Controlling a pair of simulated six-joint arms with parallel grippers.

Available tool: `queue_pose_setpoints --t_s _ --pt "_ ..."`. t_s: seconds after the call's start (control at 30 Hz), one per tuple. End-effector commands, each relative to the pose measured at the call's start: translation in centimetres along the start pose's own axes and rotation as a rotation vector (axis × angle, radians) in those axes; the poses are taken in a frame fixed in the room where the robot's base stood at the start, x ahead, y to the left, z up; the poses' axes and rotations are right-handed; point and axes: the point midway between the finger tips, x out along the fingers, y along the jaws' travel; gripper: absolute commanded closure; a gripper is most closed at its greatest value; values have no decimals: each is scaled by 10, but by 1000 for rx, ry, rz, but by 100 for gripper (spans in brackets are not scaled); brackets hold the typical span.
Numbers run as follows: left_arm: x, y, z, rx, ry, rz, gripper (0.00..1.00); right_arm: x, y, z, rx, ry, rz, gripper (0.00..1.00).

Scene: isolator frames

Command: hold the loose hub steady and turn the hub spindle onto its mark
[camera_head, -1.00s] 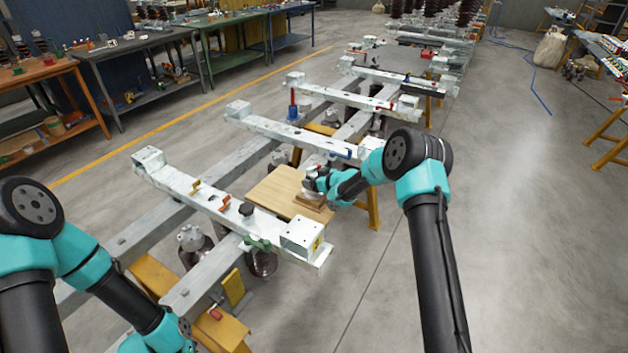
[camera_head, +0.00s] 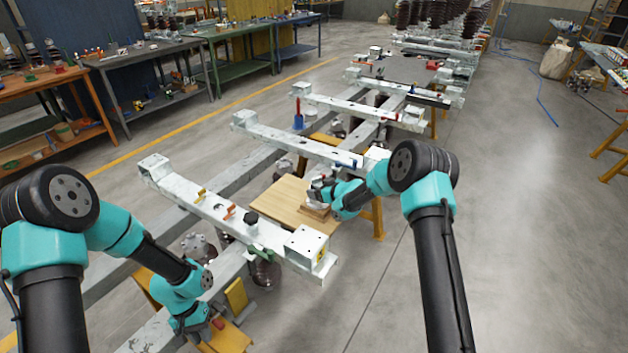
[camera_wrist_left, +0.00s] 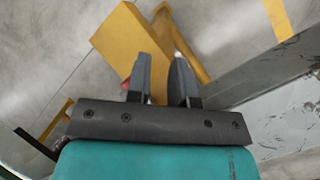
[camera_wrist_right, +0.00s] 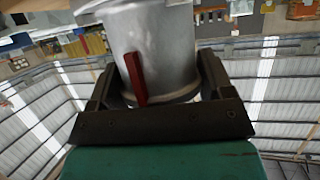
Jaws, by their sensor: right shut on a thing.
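The loose hub (camera_wrist_right: 158,50) is a grey metal cylinder with a red upright bar (camera_wrist_right: 135,78) on its near side. My right gripper (camera_wrist_right: 158,75) is shut around it, one finger on each side. In the head view my right gripper (camera_head: 319,192) is at a small wooden block (camera_head: 315,211) on a wooden board, and the hub is mostly covered there. I cannot make out the spindle or its mark. My left gripper (camera_wrist_left: 162,75) is open and empty, low by the yellow stand in the head view (camera_head: 207,330). A small red thing (camera_wrist_left: 125,85) lies just beyond its left finger.
The wooden board (camera_head: 280,200) lies between pale steel crossbeams (camera_head: 225,208) on long grey rails. Workbenches (camera_head: 150,60) line the far left.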

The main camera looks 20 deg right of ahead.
Motion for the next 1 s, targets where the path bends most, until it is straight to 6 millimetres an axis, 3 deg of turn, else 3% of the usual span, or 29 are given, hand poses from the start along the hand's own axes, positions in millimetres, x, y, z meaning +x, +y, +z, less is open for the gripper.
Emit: queue_pose_setpoints --t_s 0.57,1.0 --pt "-47 -2 -23 31 -142 -159 79 0 0 0 0 0 0 100" --pt "-70 -1 -87 22 91 -180 79 0 0 0 0 0 0 100"
